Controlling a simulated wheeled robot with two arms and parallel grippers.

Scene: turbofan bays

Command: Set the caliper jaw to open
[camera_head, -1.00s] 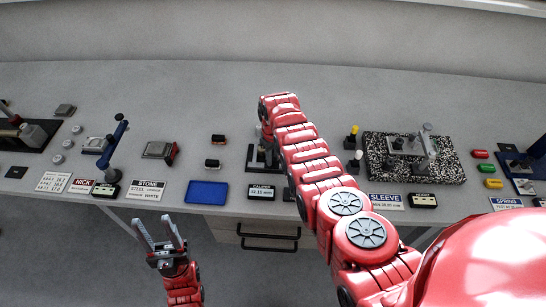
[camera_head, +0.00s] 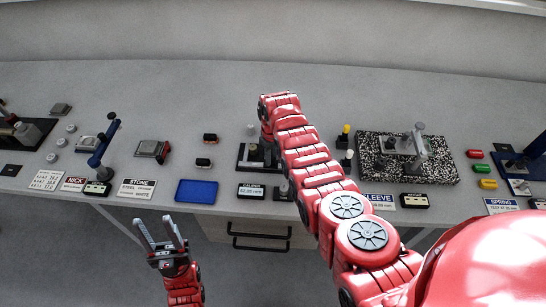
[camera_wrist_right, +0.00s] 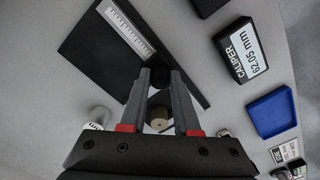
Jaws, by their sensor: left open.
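The caliper is a black base (camera_head: 245,165) with a pale scale (camera_wrist_right: 128,30) in the right wrist view. Its readout block, labelled CALIPER (camera_wrist_right: 243,50), shows 62.05 mm; the block also stands at the bench front in the head view (camera_head: 251,191). My right gripper (camera_wrist_right: 160,72) is over the caliper, its two grey fingers apart at the base edge. A brass round knob (camera_wrist_right: 158,119) shows between them; whether they grip anything is unclear. My right arm hides this gripper in the head view. My left gripper (camera_head: 160,232) is open and empty, in front of the bench.
A blue tray (camera_head: 197,191) lies left of the readout. A speckled plate (camera_head: 440,165) with a fixture stands to the right. A blue-posted stand (camera_head: 103,145) is at the left. The back strip of bench is clear.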

